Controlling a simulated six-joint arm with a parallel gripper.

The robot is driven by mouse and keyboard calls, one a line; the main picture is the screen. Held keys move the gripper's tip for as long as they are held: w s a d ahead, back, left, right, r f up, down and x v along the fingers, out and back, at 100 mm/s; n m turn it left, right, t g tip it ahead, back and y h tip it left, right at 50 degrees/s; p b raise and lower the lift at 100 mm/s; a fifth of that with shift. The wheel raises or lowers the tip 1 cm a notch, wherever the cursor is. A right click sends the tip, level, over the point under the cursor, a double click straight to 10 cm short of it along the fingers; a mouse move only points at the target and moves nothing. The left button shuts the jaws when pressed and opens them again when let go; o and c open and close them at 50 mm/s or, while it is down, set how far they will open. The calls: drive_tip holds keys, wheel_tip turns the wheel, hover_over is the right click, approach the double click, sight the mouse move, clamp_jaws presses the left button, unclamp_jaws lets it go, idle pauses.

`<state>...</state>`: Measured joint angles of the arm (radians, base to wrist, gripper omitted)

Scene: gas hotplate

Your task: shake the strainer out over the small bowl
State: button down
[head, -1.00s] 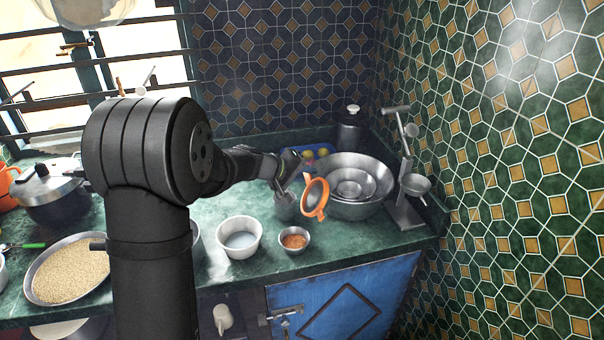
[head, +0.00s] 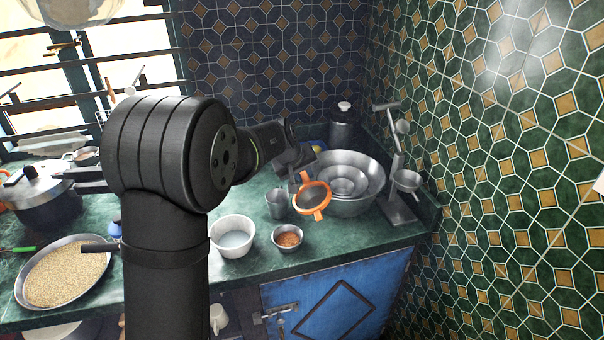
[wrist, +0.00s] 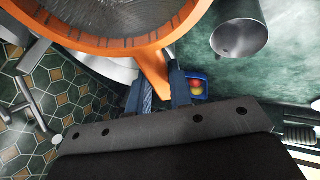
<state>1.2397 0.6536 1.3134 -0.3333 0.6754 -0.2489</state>
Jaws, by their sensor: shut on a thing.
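The orange-rimmed strainer (head: 312,197) is held in my gripper (head: 299,178) above the counter, its mesh tilted toward the head camera. In the wrist view the orange rim (wrist: 110,45) fills the upper left, and my gripper (wrist: 165,85) is shut on its orange handle. The small metal bowl (head: 288,238) holds reddish-brown contents. It stands on the counter, below and to the left of the strainer in the head view. Whether anything lies in the strainer cannot be told.
A white bowl (head: 233,237) stands left of the small bowl. A metal cup (head: 277,204) is close to the strainer, also in the wrist view (wrist: 239,38). Large nested metal bowls (head: 362,203) and a metal stand (head: 399,210) are at right. A grain pan (head: 28,300) is at left.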

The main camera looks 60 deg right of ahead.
drive_tip(key=shift+s+d+f+m+t+y, duration=0.1)
drive_tip(key=shift+f+m+t+y, duration=0.25)
drive_tip(key=shift+t+y, duration=0.45)
drive_tip(key=shift+s+f+m+t+y, duration=0.15)
drive_tip(key=shift+f+t+y, duration=0.25)
drive_tip(key=shift+t+y, duration=0.35)
drive_tip(key=shift+w, duration=0.15)
